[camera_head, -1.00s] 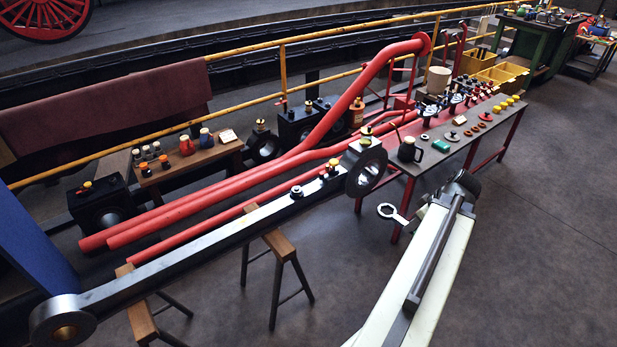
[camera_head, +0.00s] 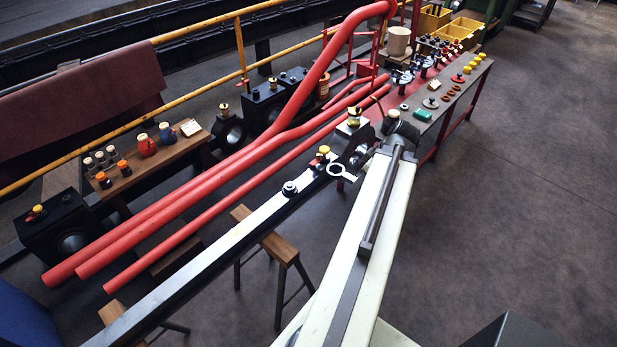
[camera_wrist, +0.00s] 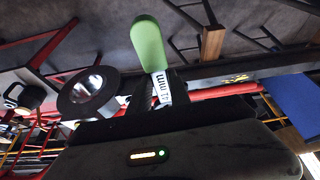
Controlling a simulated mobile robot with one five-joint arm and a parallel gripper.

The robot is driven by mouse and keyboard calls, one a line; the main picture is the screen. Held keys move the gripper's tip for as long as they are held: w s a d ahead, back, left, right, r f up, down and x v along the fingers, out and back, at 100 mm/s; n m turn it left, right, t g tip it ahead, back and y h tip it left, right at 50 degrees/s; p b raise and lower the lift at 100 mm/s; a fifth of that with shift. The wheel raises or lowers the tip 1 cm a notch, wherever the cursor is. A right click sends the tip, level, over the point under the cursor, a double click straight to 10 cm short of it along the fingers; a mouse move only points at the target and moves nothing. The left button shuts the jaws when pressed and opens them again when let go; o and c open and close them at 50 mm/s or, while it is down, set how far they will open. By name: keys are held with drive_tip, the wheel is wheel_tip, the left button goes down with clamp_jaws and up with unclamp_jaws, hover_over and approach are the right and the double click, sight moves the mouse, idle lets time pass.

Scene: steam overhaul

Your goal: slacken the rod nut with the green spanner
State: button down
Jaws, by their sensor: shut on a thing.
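The green spanner shows in the wrist view with its green handle (camera_wrist: 148,42) and pale marked shank (camera_wrist: 162,88). My gripper (camera_wrist: 150,102) is shut on the shank. In the head view the spanner's pale ring end (camera_head: 336,170) points left, over or beside the rod; my arm hides the handle and most of the gripper. The dark rod (camera_head: 222,257) runs diagonally. A fitting with a yellow top (camera_head: 323,152) stands just above the ring, and another yellow-topped one (camera_head: 353,116) on the rod's big end.
Red pipes (camera_head: 215,190) run behind the rod. Wooden trestles (camera_head: 275,245) stand beneath it. The rod's round end (camera_wrist: 88,92) shows in the wrist view.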

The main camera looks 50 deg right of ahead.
sight(339, 177)
drive_tip(key=w+f+b, duration=0.1)
drive_tip(key=w, duration=0.1)
drive_tip(key=w+a+f+b, duration=0.1)
drive_tip(key=w+f+b, duration=0.1)
drive_tip(key=w, duration=0.1)
drive_tip(key=w+f+b, duration=0.1)
drive_tip(key=w, duration=0.2)
drive_tip(key=shift+w+a+f, duration=0.1)
drive_tip(key=shift+a+f, duration=0.1)
drive_tip(key=shift+a, duration=0.1)
drive_tip(key=w+a+f+b, duration=0.3)
drive_tip(key=w+f+b, duration=0.4)
drive_tip(key=w, duration=0.2)
drive_tip(key=shift+a+f+b, duration=0.2)
drive_tip(key=shift+a+b, duration=0.05)
drive_tip(key=shift+b, duration=0.15)
drive_tip(key=shift+f, duration=0.2)
drive_tip(key=shift+s+f+b, duration=0.1)
drive_tip(key=shift+f+b, duration=0.45)
drive_tip(key=shift+b, duration=0.15)
drive_tip(key=shift+f+b, duration=0.3)
drive_tip(key=shift+b, duration=0.05)
drive_tip(key=shift+f+b, duration=0.9)
drive_tip(key=shift+f, duration=0.05)
